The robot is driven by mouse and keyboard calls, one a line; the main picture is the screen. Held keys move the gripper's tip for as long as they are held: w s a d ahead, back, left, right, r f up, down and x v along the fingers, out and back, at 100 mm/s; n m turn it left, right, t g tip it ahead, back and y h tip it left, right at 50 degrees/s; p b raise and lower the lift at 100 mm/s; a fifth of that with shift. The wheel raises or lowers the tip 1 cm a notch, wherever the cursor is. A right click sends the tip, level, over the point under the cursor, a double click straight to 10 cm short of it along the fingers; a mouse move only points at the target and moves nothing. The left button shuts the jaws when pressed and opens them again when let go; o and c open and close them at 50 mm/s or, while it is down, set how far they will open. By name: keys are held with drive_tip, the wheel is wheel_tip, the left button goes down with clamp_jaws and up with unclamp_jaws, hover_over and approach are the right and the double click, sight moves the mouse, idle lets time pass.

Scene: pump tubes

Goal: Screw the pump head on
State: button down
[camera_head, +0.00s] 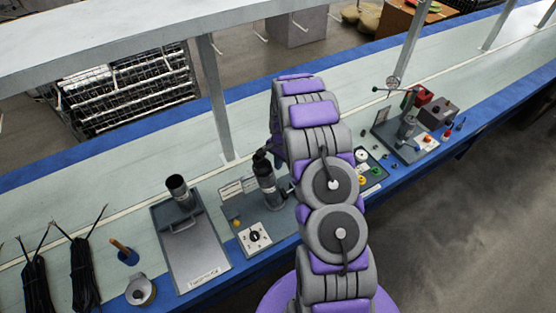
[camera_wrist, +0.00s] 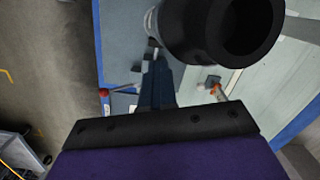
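A dark grey cylinder (camera_head: 266,182) with a black top stands upright on the bench, just left of my arm. My gripper is mostly hidden behind my arm in the head view; a dark part of it seems to show beside the cylinder. In the wrist view, a dark hollow cylinder (camera_wrist: 180,24) is very close, its round opening facing the camera. My gripper (camera_wrist: 155,72) shows there as a dark bar below it; I cannot tell whether it touches or grips the cylinder. I cannot tell which piece is the pump head.
A dark open-topped cup (camera_head: 178,191) stands on a grey labelled plate (camera_head: 198,256). A dial box (camera_head: 255,236) lies close to the cylinder. Black cables (camera_head: 82,275) lie at left. A press-like fixture (camera_head: 407,128) and a metal post (camera_head: 215,100) stand on the bench.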

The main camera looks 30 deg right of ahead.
drive_tip(key=shift+s+a+m, duration=0.1)
drive_tip(key=shift+s+m, duration=0.05)
drive_tip(key=shift+m, duration=0.25)
drive_tip(key=s+m, duration=0.1)
drive_tip(key=a+m+t+p, duration=0.1)
drive_tip(key=m, duration=0.1)
drive_tip(key=shift+s+a+h, duration=0.1)
drive_tip(key=shift+s+h, duration=0.2)
drive_tip(key=shift+s, duration=0.05)
drive_tip(key=a+m, duration=0.1)
drive_tip(key=s+m+p, duration=0.1)
drive_tip(key=m, duration=0.1)
drive_tip(key=shift+s+a+m+h, duration=0.1)
drive_tip(key=shift+a+m+h, duration=0.2)
drive_tip(key=shift+a+h, duration=0.1)
drive_tip(key=shift+t, duration=0.3)
